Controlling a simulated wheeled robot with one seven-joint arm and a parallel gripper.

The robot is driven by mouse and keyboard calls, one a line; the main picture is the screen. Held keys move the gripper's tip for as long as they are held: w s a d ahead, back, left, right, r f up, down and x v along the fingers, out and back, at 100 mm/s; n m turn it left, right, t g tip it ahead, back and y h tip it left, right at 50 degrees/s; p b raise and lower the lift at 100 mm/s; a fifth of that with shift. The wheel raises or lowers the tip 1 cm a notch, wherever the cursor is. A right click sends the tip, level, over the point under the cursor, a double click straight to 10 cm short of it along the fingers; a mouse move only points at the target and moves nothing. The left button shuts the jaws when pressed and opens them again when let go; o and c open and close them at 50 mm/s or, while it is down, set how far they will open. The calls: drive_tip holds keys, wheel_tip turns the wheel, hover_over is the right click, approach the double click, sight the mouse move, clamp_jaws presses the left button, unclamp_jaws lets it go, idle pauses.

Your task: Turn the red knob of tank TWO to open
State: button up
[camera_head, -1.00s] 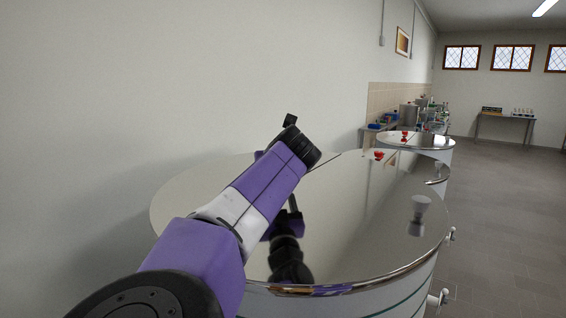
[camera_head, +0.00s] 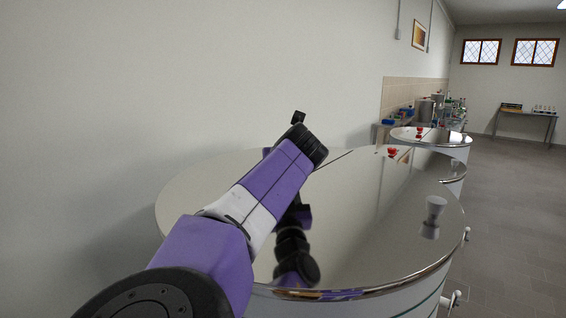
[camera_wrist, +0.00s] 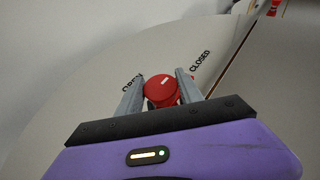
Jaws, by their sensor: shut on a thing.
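The red knob (camera_wrist: 161,89) stands on the shiny tank lid (camera_wrist: 75,95) between the two grey fingers of my gripper (camera_wrist: 160,90) in the wrist view. The fingers are shut on it. It has a short white mark on its top. The word OPEN (camera_wrist: 132,83) is on the lid to its left and CLOSED (camera_wrist: 200,61) is to its upper right. In the head view my arm hides this knob and my fingers over the near lid (camera_head: 390,230). I see no tank number.
Farther tanks carry red knobs (camera_head: 393,152) and (camera_head: 419,133). A wall runs close along the left. The tiled floor (camera_head: 510,220) at right is clear.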

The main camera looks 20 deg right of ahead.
drive_tip(key=shift+d+y, duration=0.1)
drive_tip(key=shift+y, duration=0.2)
drive_tip(key=shift+d+n+y+b, duration=0.1)
drive_tip(key=shift+n+y+b, duration=0.2)
drive_tip(key=shift+n+y, duration=0.4)
drive_tip(key=n+y, duration=0.3)
drive_tip(key=shift+n+y, duration=0.3)
drive_tip(key=n+g+y, duration=0.2)
drive_tip(key=n+y, duration=0.1)
drive_tip(key=shift+n+y+p, duration=0.3)
drive_tip(key=shift+y, duration=0.1)
drive_tip(key=shift+n+g+y, duration=0.9)
drive_tip(key=shift+n+y, duration=0.2)
drive_tip(key=shift+n, duration=0.1)
drive_tip(key=shift+n+g+y, duration=0.5)
drive_tip(key=shift+n+g, duration=0.1)
drive_tip(key=o, duration=1.3)
drive_tip(key=shift+a, duration=0.2)
drive_tip(key=shift+o, duration=0.2)
